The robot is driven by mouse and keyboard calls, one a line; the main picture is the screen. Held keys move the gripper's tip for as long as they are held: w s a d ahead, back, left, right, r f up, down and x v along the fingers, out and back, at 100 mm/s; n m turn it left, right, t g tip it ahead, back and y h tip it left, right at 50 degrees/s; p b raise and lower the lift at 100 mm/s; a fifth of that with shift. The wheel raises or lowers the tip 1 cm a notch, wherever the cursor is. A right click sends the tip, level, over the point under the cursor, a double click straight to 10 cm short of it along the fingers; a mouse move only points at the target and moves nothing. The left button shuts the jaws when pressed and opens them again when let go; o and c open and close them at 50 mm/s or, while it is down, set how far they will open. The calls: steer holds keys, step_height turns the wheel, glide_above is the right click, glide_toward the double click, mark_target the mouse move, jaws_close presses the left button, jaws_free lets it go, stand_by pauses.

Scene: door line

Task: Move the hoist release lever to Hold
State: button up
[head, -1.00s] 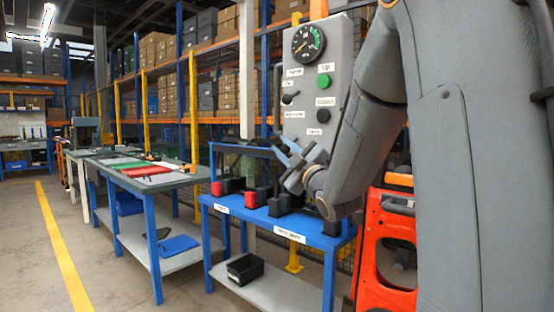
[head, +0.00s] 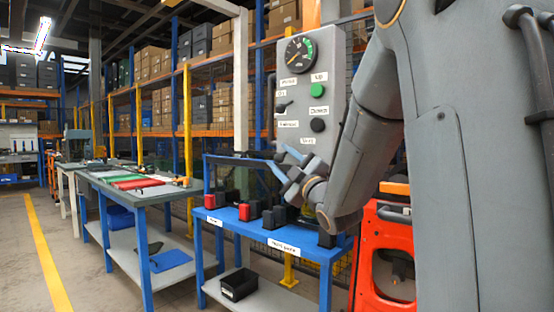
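A grey control panel (head: 331,95) stands upright at the picture's middle. It carries a round gauge (head: 299,54), a green button (head: 317,90), a black button (head: 318,125) and a small dark lever (head: 284,106) at its left edge. The white labels are too blurred to read, so I cannot tell whether this is the hoist release lever or how it is set. My gripper (head: 277,178) is below the panel's lower left part, above the blue bench. A dark bar (head: 260,154) shows beside its fingertips; whether they touch is unclear. I cannot tell how far the fingers are apart.
A blue bench (head: 262,232) with red and black blocks (head: 250,213) stands under my gripper. A black bin (head: 239,284) is on its lower shelf. An orange-red frame (head: 367,262) stands at the right.

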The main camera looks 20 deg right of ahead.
steer(key=shift+w+a, duration=0.1)
steer(key=shift+a, duration=0.25)
steer(key=shift+s+d+f, duration=0.1)
steer(key=shift+s, duration=0.2)
steer(key=v, duration=0.7)
steer(key=shift+b, duration=0.4)
